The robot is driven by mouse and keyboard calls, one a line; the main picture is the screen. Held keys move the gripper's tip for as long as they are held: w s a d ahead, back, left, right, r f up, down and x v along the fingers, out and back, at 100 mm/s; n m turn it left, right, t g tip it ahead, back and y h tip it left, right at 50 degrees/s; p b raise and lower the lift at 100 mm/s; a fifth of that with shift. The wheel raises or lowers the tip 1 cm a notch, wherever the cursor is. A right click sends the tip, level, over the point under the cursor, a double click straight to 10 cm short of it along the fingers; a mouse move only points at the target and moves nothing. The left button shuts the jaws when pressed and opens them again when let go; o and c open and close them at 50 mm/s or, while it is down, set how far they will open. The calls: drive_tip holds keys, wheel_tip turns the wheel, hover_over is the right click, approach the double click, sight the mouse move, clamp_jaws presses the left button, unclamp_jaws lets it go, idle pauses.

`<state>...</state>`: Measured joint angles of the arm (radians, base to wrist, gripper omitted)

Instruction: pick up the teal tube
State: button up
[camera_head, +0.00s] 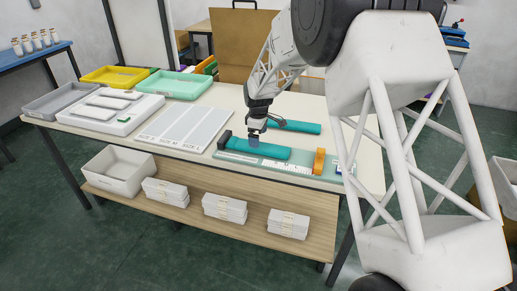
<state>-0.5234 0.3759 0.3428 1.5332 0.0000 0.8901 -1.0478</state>
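Two teal tubes lie on the table. The front teal tube (270,152) lies lengthwise on a pale green board (306,176) with white scale markings, between a dark block (224,139) and an orange block (319,160). The other teal tube (304,127) lies on the bare tabletop behind it. My gripper (254,142) points down at the front tube, left of its middle, and overlaps its upper edge in the picture. I cannot tell whether it touches the tube. The fingers are too small to show a gap or a grip.
A pale panelled sheet (184,128) lies left of the board. Further left are a white tray (90,113), a grey tray (50,104), a yellow tray (113,75) and a mint tray (174,84). A brown panel (236,42) stands behind the table.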

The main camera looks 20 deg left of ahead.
drive_tip(key=shift+s+d+f, duration=0.1)
drive_tip(key=shift+f, duration=2.1)
drive_tip(key=c, duration=1)
drive_tip(key=shift+r, duration=0.1)
wheel_tip(320, 180, up, 10)
